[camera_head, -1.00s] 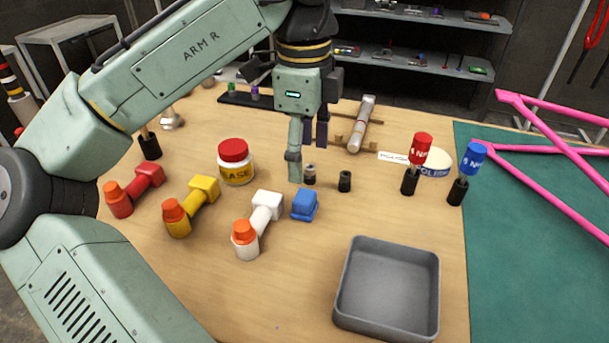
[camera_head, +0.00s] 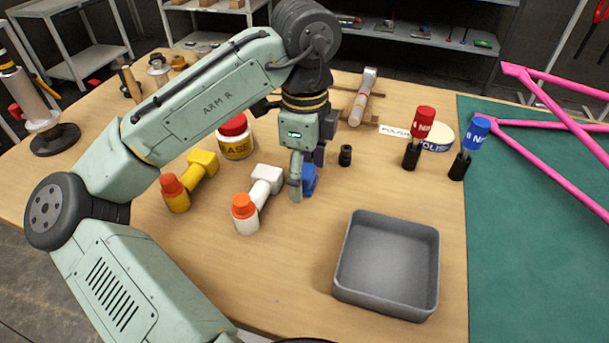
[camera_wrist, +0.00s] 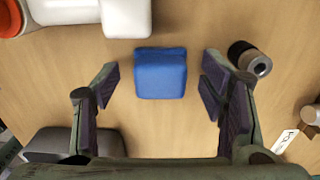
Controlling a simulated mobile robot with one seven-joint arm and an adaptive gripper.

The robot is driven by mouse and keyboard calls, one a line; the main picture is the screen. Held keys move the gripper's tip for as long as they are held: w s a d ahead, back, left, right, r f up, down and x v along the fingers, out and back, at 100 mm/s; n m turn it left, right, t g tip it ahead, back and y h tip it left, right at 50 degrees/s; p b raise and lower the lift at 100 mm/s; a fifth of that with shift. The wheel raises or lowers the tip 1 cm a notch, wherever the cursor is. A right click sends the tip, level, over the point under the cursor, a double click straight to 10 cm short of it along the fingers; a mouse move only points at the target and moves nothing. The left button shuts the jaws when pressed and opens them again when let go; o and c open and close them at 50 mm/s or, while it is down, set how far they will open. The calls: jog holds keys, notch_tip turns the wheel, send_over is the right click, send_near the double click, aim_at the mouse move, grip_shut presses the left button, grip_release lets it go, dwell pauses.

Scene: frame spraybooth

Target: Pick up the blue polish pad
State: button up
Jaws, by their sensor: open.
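The blue polish pad (camera_head: 309,181) is a small blue block on the wooden table. In the head view it is partly hidden behind a finger of my gripper (camera_head: 306,178). In the wrist view the blue pad (camera_wrist: 161,74) lies ahead of my gripper (camera_wrist: 158,97), roughly centred between the two fingers. The fingers are wide apart, with a gap to the pad on each side. My gripper is open and empty. Whether the fingertips reach down beside the pad is hard to tell.
A white bottle with an orange cap (camera_head: 258,197) lies left of the pad. A small black cylinder (camera_head: 345,155) stands to the right. A grey tray (camera_head: 345,262) is at the front right. Yellow bottle (camera_head: 200,178) and red-lidded jar (camera_head: 236,140) are further left.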

jog(key=c, duration=1.2)
